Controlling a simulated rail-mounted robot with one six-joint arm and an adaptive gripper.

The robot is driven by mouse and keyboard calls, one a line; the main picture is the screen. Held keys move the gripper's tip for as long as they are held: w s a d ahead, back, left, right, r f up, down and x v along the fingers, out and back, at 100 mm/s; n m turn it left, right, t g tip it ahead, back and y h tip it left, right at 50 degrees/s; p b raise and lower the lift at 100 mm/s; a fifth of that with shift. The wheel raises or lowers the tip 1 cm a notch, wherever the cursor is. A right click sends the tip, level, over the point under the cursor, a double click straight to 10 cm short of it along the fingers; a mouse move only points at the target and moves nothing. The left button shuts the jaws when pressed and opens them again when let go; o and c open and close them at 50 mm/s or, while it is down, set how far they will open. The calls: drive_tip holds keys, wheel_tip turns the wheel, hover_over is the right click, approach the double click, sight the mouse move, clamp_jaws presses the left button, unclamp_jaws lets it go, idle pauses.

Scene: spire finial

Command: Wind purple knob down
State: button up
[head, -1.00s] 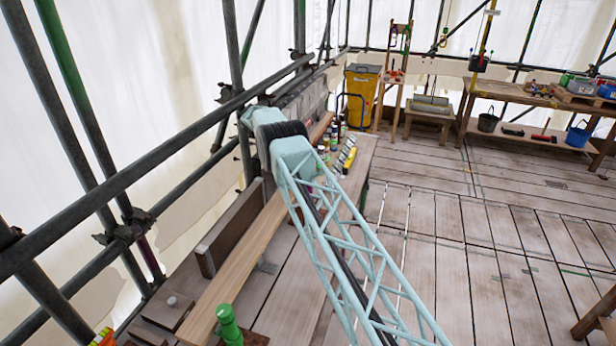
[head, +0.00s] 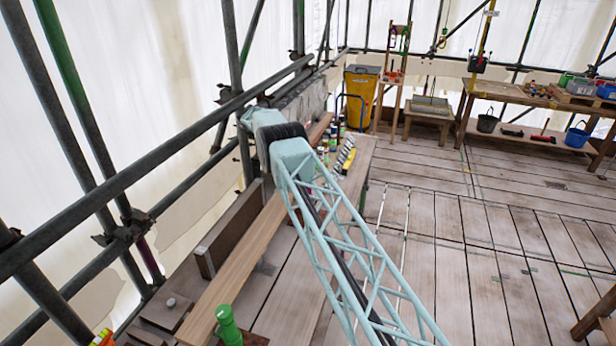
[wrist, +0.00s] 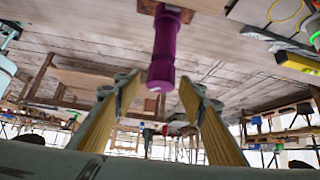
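The purple knob (wrist: 163,52) shows in the wrist view as a ribbed purple cylinder at the top centre, attached to a wooden piece at its far end. My gripper (wrist: 155,84) is open, with one yellow-padded finger on each side of the picture. The knob's near end lies in the gap between the two fingertips in the picture, with space showing on both sides. I cannot tell how deep it sits between them. In the head view my arm's pale blue lattice link fills the centre, and neither my gripper nor the knob can be made out there.
In the head view, a bench (head: 350,185) with bottles stands behind my arm, and scaffold poles (head: 160,160) run along the left. A green bottle-like object (head: 229,326) stands at the lower left. The plank floor (head: 450,250) on the right is mostly clear.

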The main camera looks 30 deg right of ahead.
drive_tip(key=shift+r, duration=0.1)
drive_tip(key=shift+r, duration=4.85)
